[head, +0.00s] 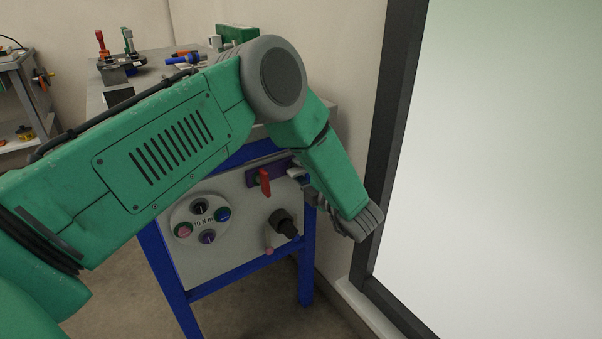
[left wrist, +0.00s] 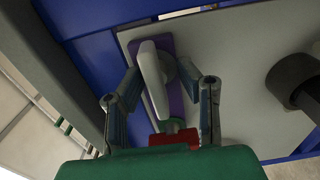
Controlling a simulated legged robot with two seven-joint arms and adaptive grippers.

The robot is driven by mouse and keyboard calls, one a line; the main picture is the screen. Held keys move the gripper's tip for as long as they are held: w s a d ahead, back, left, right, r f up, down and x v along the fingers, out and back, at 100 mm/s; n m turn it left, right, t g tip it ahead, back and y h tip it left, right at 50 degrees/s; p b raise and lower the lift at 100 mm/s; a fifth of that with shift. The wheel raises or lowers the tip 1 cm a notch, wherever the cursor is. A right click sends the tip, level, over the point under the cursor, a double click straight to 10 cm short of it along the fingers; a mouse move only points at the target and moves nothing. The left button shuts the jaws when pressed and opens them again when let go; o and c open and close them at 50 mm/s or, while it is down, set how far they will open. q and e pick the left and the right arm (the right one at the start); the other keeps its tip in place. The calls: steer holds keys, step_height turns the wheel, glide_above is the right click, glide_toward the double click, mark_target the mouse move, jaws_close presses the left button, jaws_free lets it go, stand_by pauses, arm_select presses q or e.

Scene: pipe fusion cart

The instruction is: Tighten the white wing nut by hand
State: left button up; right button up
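The white wing nut (left wrist: 151,75) is a long pale bar on a purple plate (left wrist: 176,95) in the left wrist view. The plate also shows in the head view (head: 254,176), where my arm and gripper hide most of the nut. My left gripper (left wrist: 158,68) is open, with one finger on each side of the wing nut. A gap shows beside the left finger; whether the right finger touches the nut's round base I cannot tell. In the head view my left gripper (head: 311,190) is mostly hidden by my wrist. My right gripper is not in view.
A red handle (head: 264,182) sits on the same plate, near my gripper. Below it, a black knob (head: 283,222) sticks out of the grey panel (head: 238,240), right of a round dial plate. A dark-framed pale board (head: 510,150) stands close on the right.

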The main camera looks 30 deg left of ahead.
arm_select(q)
steer(key=shift+d+r, duration=0.1)
steer(key=shift+d, duration=0.25)
jaws_close()
steer(key=shift+a, duration=0.1)
steer(key=m+p, duration=0.2)
steer(key=m, duration=0.1)
steer(key=shift+p, duration=0.3)
steer(key=m+p, duration=0.2)
steer(key=m, duration=0.2)
steer(key=m+p, duration=0.2)
steer(key=m, duration=0.3)
steer(key=shift+s+m, duration=0.1)
steer(key=shift+m, duration=0.2)
steer(key=shift+m+p, duration=0.6)
steer(key=shift+m, duration=1.9)
